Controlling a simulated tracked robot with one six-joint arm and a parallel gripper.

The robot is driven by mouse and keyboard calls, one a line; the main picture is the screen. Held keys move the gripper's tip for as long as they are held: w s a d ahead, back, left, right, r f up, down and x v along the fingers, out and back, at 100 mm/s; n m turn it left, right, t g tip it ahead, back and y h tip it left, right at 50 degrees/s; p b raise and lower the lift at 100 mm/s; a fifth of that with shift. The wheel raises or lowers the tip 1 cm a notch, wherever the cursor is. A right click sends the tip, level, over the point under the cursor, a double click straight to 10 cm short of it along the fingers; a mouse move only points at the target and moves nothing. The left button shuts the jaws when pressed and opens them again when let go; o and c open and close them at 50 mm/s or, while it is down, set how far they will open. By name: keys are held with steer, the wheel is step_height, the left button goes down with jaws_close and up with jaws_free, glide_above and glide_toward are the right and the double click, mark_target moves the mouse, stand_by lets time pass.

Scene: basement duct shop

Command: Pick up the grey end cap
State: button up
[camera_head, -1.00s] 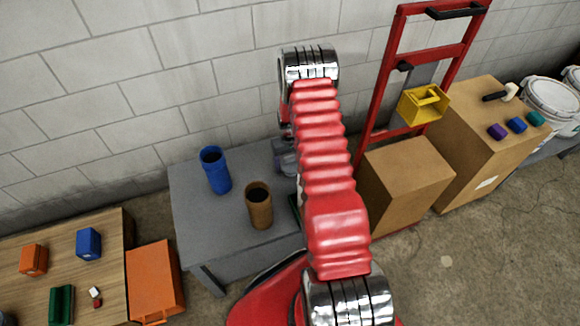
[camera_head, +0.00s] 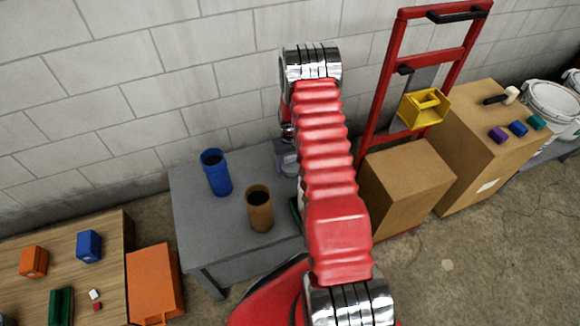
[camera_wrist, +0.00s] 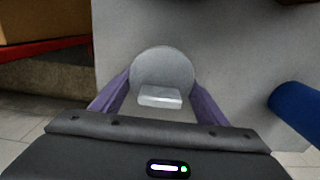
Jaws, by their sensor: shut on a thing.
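The grey end cap (camera_wrist: 163,68) shows in the wrist view as a round grey disc with a lighter block on its near side. My gripper (camera_wrist: 160,97) has its two purple fingers on either side of that block, shut on the end cap. Behind the cap is the grey bench top (camera_wrist: 225,50); I cannot tell whether the cap touches it. In the head view my red arm hides most of the gripper and the cap.
On the grey bench (camera_head: 215,245) stand a blue tube (camera_head: 217,174) and a brown tube (camera_head: 259,210), left of my arm. A red hand truck (camera_head: 375,110) with a cardboard box (camera_head: 405,185) is close on the right. A wooden table (camera_head: 60,270) is at the lower left.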

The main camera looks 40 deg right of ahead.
step_height(320, 180, up, 26)
stand_by(0.4)
stand_by(0.5)
steer(key=s+a+f+n, duration=0.2)
steer(key=s, duration=0.6)
steer(key=s+a+f+n, duration=0.2)
steer(key=s+a, duration=0.1)
steer(key=s, duration=0.6)
steer(key=shift+n, duration=0.4)
steer(key=shift+f, duration=0.15)
